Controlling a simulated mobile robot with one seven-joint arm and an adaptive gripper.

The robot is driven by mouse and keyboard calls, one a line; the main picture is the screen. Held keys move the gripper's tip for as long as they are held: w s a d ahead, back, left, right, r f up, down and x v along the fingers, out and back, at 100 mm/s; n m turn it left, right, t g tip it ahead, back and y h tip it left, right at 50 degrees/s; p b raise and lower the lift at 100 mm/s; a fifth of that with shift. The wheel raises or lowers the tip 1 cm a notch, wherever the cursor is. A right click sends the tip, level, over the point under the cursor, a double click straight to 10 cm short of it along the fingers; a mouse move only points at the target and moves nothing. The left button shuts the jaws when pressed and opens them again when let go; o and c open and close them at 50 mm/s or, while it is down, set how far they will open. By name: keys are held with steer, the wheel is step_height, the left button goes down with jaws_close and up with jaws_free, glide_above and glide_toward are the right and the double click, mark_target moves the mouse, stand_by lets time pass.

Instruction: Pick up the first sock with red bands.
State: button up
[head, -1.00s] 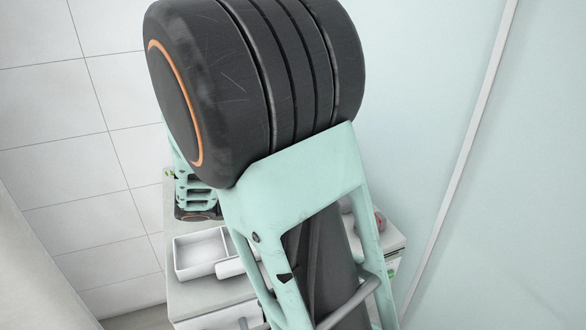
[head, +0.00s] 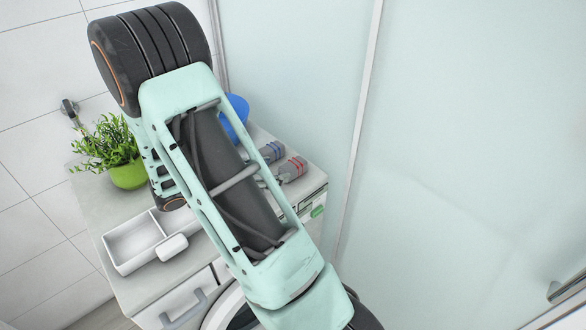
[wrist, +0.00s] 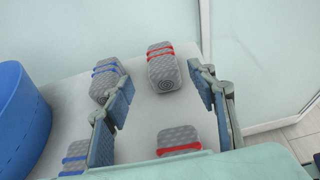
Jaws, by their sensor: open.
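In the wrist view, one rolled grey sock with red bands (wrist: 165,72) lies on the counter, between and beyond the tips of my open, empty gripper (wrist: 160,80). A second grey sock with red bands (wrist: 180,138) lies nearer, partly cut off by my gripper body. A sock with blue bands (wrist: 104,80) lies left of the far red one, partly behind the left finger. Another with blue bands (wrist: 75,158) is at the lower left. The head view shows one red-banded sock (head: 292,169) and one blue-banded sock (head: 271,152); my arm hides the gripper there.
A blue round container (wrist: 22,105) stands left of the socks. On the counter (head: 130,208) are a potted plant (head: 128,174) and a white divided tray (head: 130,246). Glass panels (head: 460,150) rise beyond the counter's right side.

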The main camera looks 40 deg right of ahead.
mark_target(288, 166)
steer(key=x, duration=0.4)
steer(key=shift+s+d+r, duration=0.1)
steer(key=shift+s+d, duration=0.05)
steer(key=shift+d, duration=0.3)
steer(key=c, duration=1.1)
steer(key=shift+c, duration=0.2)
